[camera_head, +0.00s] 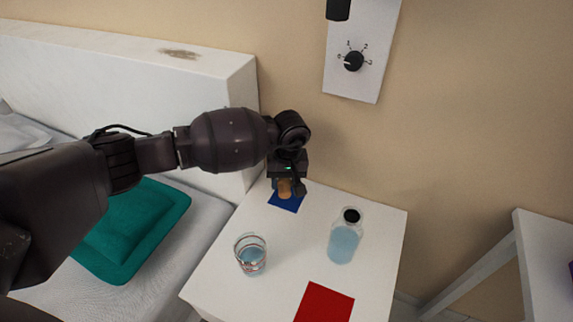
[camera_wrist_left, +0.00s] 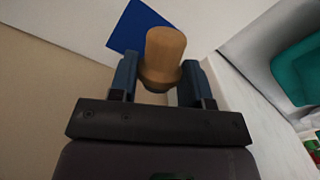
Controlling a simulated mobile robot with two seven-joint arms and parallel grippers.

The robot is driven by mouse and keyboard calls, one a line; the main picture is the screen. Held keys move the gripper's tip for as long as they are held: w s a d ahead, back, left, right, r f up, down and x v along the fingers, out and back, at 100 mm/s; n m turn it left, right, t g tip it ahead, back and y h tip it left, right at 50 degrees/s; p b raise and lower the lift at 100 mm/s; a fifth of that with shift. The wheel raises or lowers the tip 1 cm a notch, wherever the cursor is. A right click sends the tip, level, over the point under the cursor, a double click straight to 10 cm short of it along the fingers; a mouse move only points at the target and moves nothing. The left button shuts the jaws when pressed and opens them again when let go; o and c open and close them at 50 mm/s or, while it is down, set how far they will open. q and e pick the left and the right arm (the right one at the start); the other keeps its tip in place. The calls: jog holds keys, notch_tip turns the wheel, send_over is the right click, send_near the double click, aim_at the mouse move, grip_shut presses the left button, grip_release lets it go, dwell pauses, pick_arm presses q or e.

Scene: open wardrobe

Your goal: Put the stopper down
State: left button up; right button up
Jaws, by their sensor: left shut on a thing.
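The stopper (camera_head: 284,188) is a tan, cork-like piece with a wider lower part in the left wrist view (camera_wrist_left: 165,55). My left gripper (camera_head: 287,186) is shut on it, with one blue finger on each side in the left wrist view (camera_wrist_left: 160,80). The gripper holds it over or near the blue square (camera_head: 287,203) at the back of the white bedside table (camera_head: 225,275). I cannot tell whether the stopper touches the surface. A bottle of pale blue liquid (camera_head: 343,240) stands upright on the right of the table, its neck dark and open-looking. My right gripper is not in view.
A glass with blue liquid (camera_head: 251,255) stands at the table's left. A red square (camera_head: 324,304) lies at the front. A bed with a teal pillow (camera_head: 135,225) is at left. A wall panel with a dial (camera_head: 354,61) is above.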

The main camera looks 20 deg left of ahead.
pick_arm(q)
jog(key=b, duration=0.1)
send_over(284, 206)
notch_tip(284, 206, down, 6)
jog(key=shift+d+r, duration=0.15)
jog(key=shift+r, duration=0.05)
jog(key=shift+w+f, duration=0.1)
jog(key=shift+f, duration=0.65)
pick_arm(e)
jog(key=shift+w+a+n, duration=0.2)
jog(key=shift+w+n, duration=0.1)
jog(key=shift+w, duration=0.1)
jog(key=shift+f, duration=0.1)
pick_arm(q)
jog(key=o, duration=1)
jog(key=shift+c, duration=0.2)
jog(key=shift+f, duration=0.15)
